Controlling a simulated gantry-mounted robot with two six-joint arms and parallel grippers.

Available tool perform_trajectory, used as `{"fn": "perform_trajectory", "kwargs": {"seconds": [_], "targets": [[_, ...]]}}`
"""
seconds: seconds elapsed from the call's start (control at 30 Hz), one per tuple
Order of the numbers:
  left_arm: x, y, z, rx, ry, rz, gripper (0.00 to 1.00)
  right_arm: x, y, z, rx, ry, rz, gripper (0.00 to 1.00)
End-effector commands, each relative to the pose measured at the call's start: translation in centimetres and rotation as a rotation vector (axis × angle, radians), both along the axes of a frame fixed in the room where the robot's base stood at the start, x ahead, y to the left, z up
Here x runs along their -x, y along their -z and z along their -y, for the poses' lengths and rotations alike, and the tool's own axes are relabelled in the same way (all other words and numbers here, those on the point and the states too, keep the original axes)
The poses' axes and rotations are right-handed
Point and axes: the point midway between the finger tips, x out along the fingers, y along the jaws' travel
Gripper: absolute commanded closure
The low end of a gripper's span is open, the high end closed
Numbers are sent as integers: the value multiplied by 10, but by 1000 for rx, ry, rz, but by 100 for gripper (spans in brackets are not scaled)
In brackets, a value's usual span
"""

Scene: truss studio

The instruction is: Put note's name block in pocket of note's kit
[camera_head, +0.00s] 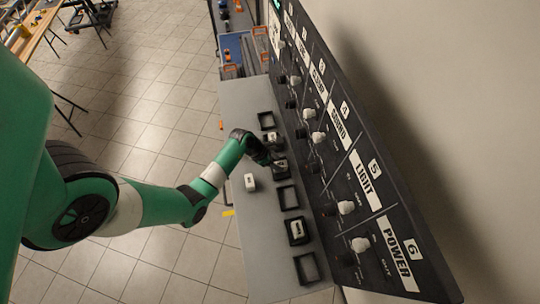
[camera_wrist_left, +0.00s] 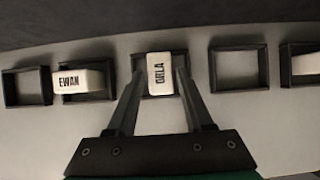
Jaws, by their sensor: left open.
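In the left wrist view, a white block marked ORLA (camera_wrist_left: 160,74) sits at a black square pocket (camera_wrist_left: 174,92), between the fingers of my left gripper (camera_wrist_left: 158,80). The gripper is open; contact with the block cannot be told. A white block marked EWAN (camera_wrist_left: 69,81) lies off-centre at the pocket to its left (camera_wrist_left: 103,93). In the head view, my left gripper (camera_head: 272,160) is low over the third pocket from the far end. A loose white block (camera_head: 250,182) lies on the grey shelf, its name unreadable. No written note is legible. My right gripper is out of view.
The grey shelf (camera_head: 245,110) carries a row of pockets. Empty ones include the far one (camera_head: 267,120) and the near one (camera_head: 306,268); another holds a block (camera_head: 297,230). A black panel (camera_head: 375,215) with knobs, numbers and labels such as SOUND, LIGHT and POWER rises at the right.

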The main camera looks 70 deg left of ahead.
Motion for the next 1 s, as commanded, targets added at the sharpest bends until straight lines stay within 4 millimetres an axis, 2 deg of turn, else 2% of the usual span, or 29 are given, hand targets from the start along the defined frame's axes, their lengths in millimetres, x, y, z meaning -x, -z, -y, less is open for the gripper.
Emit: {"fn": "perform_trajectory", "kwargs": {"seconds": [0.03,0.2,0.4,1.0], "targets": [[6,-15,-1,-1,-3,2,48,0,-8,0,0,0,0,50],[27,-52,-3,-2,-2,4,48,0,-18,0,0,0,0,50],[43,-76,-3,0,-1,1,48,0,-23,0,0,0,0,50],[45,-80,-3,0,0,0,48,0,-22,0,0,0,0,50]]}}
